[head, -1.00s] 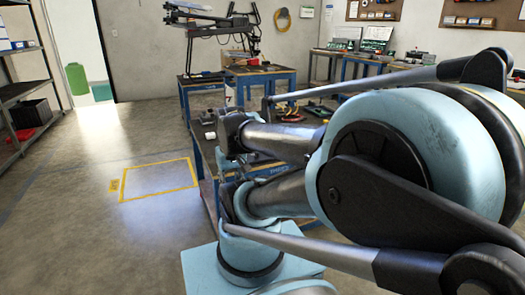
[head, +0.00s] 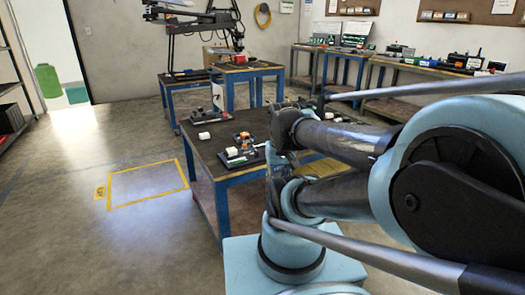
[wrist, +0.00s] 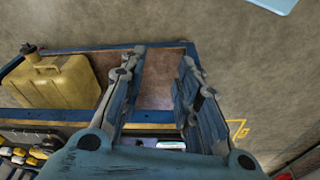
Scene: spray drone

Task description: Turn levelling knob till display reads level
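I cannot make out a levelling knob or a readable display in either view. A dark machine with long arms and thin legs (head: 190,17), perhaps the spray drone, stands on blue benches at the back in the head view. Its details are too small to tell. My gripper (wrist: 160,58) shows in the wrist view with its two fingers spread apart and nothing between them. It is above or beside a blue-framed bench (wrist: 150,115). In the head view my arm hides the gripper.
A blue workbench (head: 205,150) with small devices stands left of my arm. A yellow jerrycan (wrist: 62,85) is within a blue frame in the wrist view. More benches (head: 345,55) line the back wall. The floor around the yellow-taped square (head: 148,186) is clear.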

